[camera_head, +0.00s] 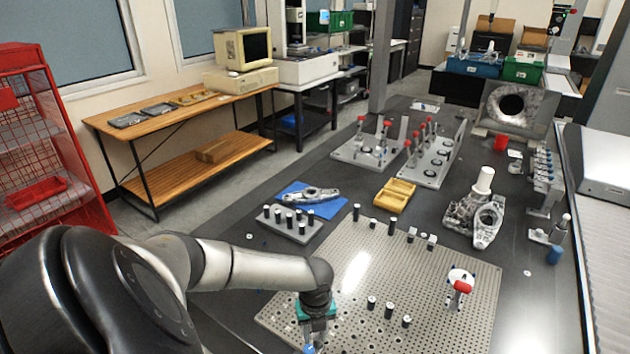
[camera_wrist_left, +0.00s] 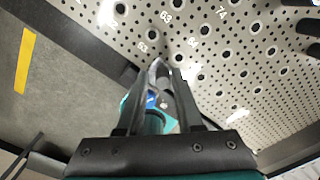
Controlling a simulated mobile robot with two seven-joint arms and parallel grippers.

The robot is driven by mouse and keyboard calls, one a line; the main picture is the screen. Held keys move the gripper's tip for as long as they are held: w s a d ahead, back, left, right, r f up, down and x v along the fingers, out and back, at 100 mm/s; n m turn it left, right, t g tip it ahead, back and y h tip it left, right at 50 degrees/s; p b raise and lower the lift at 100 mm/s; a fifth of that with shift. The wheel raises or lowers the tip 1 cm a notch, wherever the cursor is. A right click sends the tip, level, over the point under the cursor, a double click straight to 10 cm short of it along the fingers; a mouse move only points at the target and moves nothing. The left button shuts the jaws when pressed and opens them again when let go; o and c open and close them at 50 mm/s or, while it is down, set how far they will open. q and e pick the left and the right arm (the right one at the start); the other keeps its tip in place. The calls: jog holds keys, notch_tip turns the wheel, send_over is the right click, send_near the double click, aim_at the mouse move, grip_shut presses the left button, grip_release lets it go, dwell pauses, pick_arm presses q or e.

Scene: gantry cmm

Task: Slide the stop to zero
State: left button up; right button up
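My left gripper (camera_head: 312,325) is low over the near left edge of the perforated metal plate (camera_head: 345,262). In the left wrist view its two dark fingers (camera_wrist_left: 158,85) stand apart. A small silver part with a blue patch (camera_wrist_left: 152,100) and teal around it shows between or just beyond them. I cannot tell whether the fingers touch this part, or whether it is the stop. A bit of blue (camera_head: 308,349) also shows just under the gripper in the head view. No piece is clearly recognisable as the stop, and no zero mark is readable. My right gripper is not in view.
A yellow floor stripe (camera_wrist_left: 25,60) shows beyond the table edge.

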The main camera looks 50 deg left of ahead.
aim_at(315, 337)
pick_arm(q)
notch_tip(315, 337, up, 14)
jog(key=p, duration=0.3)
jog(key=shift+r, duration=0.15)
dwell(0.4)
